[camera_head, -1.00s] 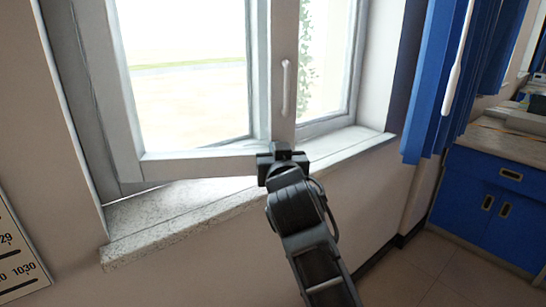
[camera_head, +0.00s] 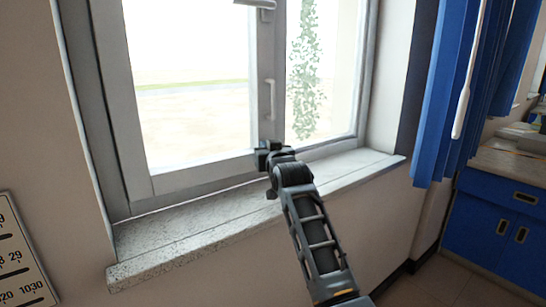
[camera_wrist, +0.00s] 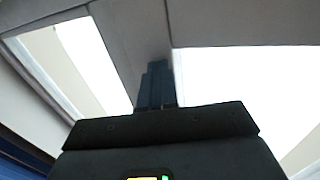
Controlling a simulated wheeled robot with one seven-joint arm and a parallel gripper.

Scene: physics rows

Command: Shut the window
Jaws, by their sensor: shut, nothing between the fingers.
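The window's left sash (camera_head: 215,172) has a light grey frame and clear glass. It sits flush or nearly flush in the window frame (camera_head: 85,110); a small gap cannot be ruled out. A slim upright handle (camera_head: 270,98) is on the middle post, and part of another handle (camera_head: 258,4) shows at the top edge. My gripper (camera_head: 266,148) is shut and empty at the sash's lower right corner, seemingly against it. In the wrist view, its dark fingers (camera_wrist: 155,85) are together in front of the grey frame (camera_wrist: 140,35); exact contact is hidden.
A speckled stone sill (camera_head: 180,235) runs below the window and is clear. Blue blinds with a white wand (camera_head: 461,112) hang at the right. A blue cabinet (camera_head: 500,215) stands at far right, and a wall chart (camera_head: 20,262) is at the lower left.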

